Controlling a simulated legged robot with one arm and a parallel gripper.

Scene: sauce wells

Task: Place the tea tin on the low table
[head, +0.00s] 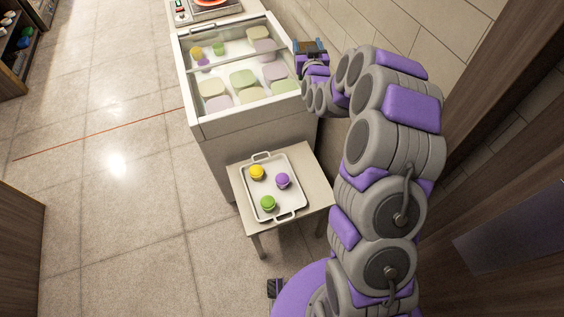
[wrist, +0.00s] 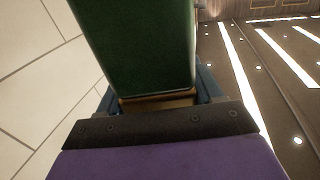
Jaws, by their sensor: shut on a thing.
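The tea tin is a dark green box (wrist: 140,45) that fills the upper middle of the wrist view. My gripper (head: 310,47) is shut on it, with blue fingers on either side of the tin in the wrist view. In the head view my gripper is at the top, beside the right edge of the glass-topped counter, and the tin is hard to make out there. The low table (head: 319,189) is a small pale table in front of the counter, below and well apart from my gripper.
A white handled tray (head: 282,210) covers much of the low table. It holds a yellow item (head: 257,172), a purple item (head: 283,181) and a green item (head: 268,202). The counter (head: 225,122) holds several lidded tubs under glass. Bare tabletop shows around the tray; floor is clear at left.

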